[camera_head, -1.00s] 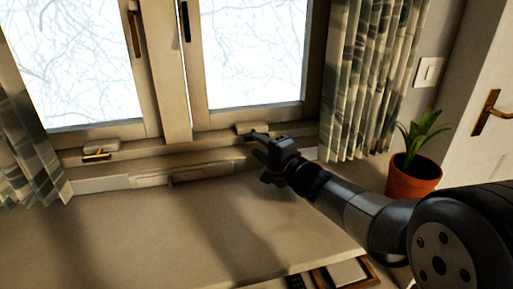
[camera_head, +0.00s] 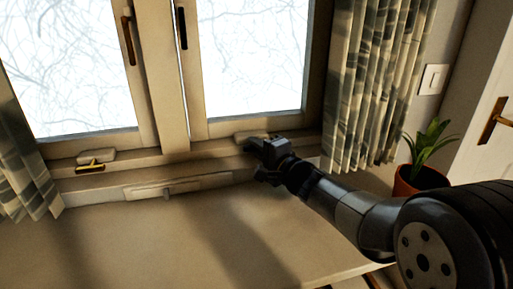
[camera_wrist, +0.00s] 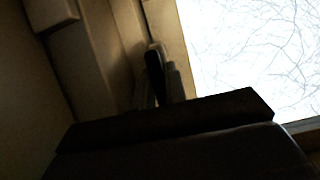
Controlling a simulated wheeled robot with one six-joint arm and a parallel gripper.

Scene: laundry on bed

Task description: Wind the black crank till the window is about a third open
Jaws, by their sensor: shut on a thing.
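The right window sash (camera_head: 206,100) shows a thin bright line along its left edge; I cannot tell how far open it is. Below it, a beige crank housing (camera_head: 249,137) sits on the frame's bottom rail. My gripper (camera_head: 255,148) is at the front of this housing, shut on the black crank, which is mostly hidden by the dark jaws in the head view. In the wrist view a slim black upright piece (camera_wrist: 155,72) stands beyond the dark gripper body; I cannot tell whether it is crank or finger.
A brass crank (camera_head: 90,167) is on the left window's rail. Curtains (camera_head: 375,90) hang at both sides. A potted plant (camera_head: 422,178) stands at the right, by a door with a brass handle (camera_head: 490,120). The tabletop (camera_head: 150,240) below the window is clear.

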